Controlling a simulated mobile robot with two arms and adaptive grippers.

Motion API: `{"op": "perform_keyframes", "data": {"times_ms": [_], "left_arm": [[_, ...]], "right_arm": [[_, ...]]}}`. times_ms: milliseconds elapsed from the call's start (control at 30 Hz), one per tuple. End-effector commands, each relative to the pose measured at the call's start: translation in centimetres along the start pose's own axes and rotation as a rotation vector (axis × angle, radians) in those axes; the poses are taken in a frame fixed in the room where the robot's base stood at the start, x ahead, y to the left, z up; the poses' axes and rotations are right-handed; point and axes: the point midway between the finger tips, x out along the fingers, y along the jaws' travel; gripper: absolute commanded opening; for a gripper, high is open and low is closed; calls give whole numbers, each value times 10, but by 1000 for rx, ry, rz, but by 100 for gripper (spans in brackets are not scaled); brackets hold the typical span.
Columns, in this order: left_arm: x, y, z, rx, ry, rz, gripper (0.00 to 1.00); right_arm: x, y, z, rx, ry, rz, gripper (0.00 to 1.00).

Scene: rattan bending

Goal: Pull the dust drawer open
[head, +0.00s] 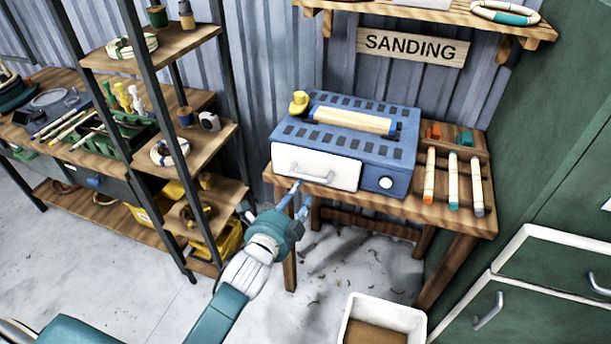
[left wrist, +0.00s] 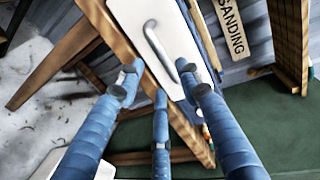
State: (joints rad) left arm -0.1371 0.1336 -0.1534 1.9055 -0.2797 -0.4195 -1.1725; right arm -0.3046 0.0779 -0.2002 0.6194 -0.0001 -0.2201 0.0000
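The dust drawer (head: 345,170) is the white front at the lower left of the blue sander (head: 375,125); it looks closed, flush with the housing. Its grey bar handle (head: 312,176) runs across the front. My left gripper (head: 296,197) is just below and in front of the handle. In the left wrist view its three blue fingers (left wrist: 160,84) are spread apart with nothing between them. There the drawer front (left wrist: 128,14) and the handle (left wrist: 158,42) lie just beyond the fingertips, apart from them. My right gripper is out of view.
The sander stands on a wooden table (head: 460,215) whose front edge is close to my left gripper. Sanding sticks (head: 453,180) lie on the right. A white bin (head: 383,318) of brown material stands on the floor. Shelves (head: 200,150) are left, green cabinets (head: 550,215) right.

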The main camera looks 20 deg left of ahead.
Motion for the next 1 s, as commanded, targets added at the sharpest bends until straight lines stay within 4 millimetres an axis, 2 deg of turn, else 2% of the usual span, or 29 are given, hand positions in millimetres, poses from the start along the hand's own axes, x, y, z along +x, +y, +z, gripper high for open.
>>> {"op": "perform_keyframes", "data": {"times_ms": [200,400,600,867,1000], "left_arm": [[44,-2,-1,0,1,-2,36],[74,-2,-1,1,2,-3,36],[87,-1,-1,1,2,-3,36],[87,-1,-1,2,2,-3,36],[87,-1,-1,2,3,-3,8]], "right_arm": [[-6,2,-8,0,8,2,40],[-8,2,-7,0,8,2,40],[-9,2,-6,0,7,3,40],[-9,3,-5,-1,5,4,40],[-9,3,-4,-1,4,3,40]]}}
